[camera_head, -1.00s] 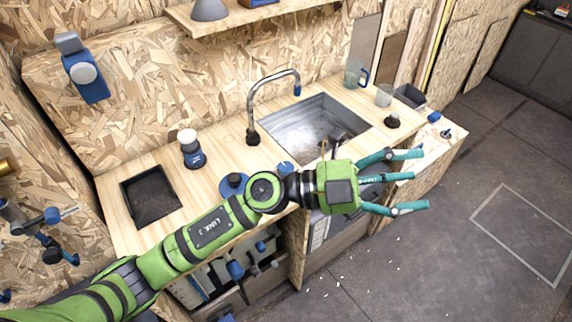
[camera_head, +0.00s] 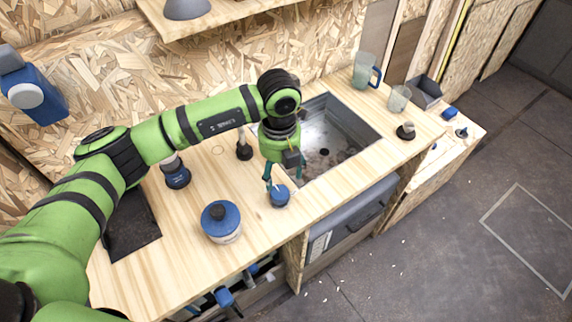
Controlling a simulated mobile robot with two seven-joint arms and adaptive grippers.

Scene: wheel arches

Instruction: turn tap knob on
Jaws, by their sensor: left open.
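A small round blue knob (camera_head: 279,197) sits on the wooden counter at the near left corner of the sink; I take it to be the tap knob. My left gripper (camera_head: 282,176) points down right over it, its teal fingers open around or just above the knob. I cannot tell whether they touch it. The tap's dark base (camera_head: 244,151) shows left of the sink (camera_head: 335,140); the rest of the tap is hidden behind my left arm. My right gripper is not in view.
A glass jug (camera_head: 366,72), a glass (camera_head: 399,98) and a dark-based item (camera_head: 406,131) stand right of the sink. A shelf (camera_head: 215,18) hangs above.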

